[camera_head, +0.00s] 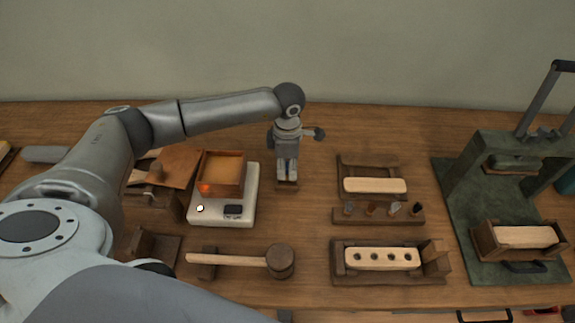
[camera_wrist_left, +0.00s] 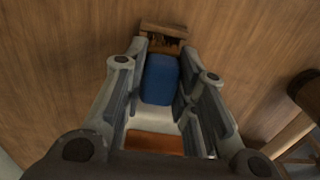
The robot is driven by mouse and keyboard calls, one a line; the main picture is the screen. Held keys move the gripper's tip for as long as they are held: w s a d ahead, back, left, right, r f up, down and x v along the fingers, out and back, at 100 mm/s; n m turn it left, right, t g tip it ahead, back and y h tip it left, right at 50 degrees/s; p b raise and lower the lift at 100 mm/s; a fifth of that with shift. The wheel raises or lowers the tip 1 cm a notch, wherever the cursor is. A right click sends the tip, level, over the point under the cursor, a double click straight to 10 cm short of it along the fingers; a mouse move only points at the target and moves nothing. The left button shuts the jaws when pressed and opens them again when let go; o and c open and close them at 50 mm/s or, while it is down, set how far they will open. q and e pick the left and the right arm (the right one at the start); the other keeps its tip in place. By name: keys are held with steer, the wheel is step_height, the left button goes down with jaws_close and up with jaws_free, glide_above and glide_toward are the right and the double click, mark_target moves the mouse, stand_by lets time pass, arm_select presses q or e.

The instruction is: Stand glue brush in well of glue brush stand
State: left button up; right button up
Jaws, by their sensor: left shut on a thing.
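My left gripper (camera_head: 287,172) points down at the middle of the table. My right gripper is not in view.
Left of the stand is a white scale (camera_head: 222,218) bearing an orange-brown tray (camera_head: 221,172). A mallet (camera_head: 280,261) lies in front. Right are wooden racks (camera_head: 376,186), a drilled block (camera_head: 382,258) and a green press (camera_head: 462,195). Bare table surrounds the stand's right side.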

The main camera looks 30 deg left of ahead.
arm_select(q)
steer(key=shift+f+b, duration=0.5)
steer(key=shift+f, duration=0.2)
steer(key=shift+f, duration=0.15)
steer(key=shift+f+b, duration=0.3)
steer(key=shift+b, duration=0.15)
steer(key=o, duration=1.5)
steer(key=shift+c, duration=0.2)
steer(key=shift+r, duration=0.15)
steer(key=shift+r+p, duration=2.05)
steer(key=shift+r, duration=1.4)
